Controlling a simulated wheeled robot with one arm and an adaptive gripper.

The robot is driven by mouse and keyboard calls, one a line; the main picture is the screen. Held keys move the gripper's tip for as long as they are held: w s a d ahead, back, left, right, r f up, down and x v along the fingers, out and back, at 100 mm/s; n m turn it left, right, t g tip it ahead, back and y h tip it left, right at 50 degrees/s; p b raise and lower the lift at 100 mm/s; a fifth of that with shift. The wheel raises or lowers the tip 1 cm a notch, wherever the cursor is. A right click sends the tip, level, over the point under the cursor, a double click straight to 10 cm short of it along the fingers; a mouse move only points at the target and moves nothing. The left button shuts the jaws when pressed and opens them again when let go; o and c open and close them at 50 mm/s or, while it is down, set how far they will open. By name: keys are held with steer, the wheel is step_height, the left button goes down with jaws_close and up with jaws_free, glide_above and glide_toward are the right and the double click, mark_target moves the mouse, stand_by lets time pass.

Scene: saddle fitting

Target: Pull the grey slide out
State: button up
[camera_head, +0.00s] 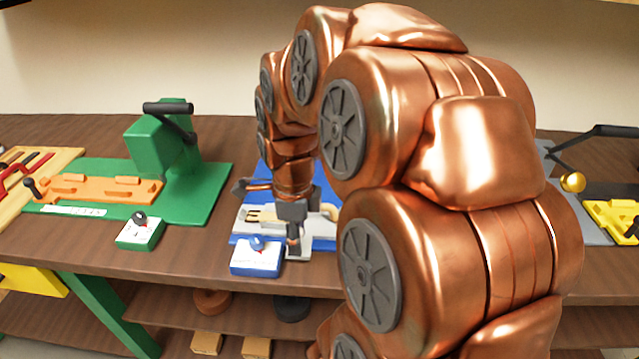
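The grey slide (263,227) lies on a blue base plate (272,184) in the middle of the bench, partly covered by my arm. My gripper (293,249) points down at the front edge of the grey slide, close to its near end. The fingers are small and dark here, and I cannot tell whether they are open, shut or touching the slide. My copper arm hides the right part of the blue station.
A white box with a blue knob (257,256) stands just left of my gripper. A green station (165,150) with an orange slide (97,188) and its white box (140,232) are further left. A yellow part (612,214) is at right. The bench front edge is close.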

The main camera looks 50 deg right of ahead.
steer(key=shift+o, duration=1)
steer(key=shift+s+a, duration=0.1)
steer(key=shift+a, duration=0.05)
steer(key=shift+r, duration=0.1)
steer(key=shift+r, duration=0.85)
steer(key=shift+r+p, duration=0.65)
steer(key=shift+r, duration=1.45)
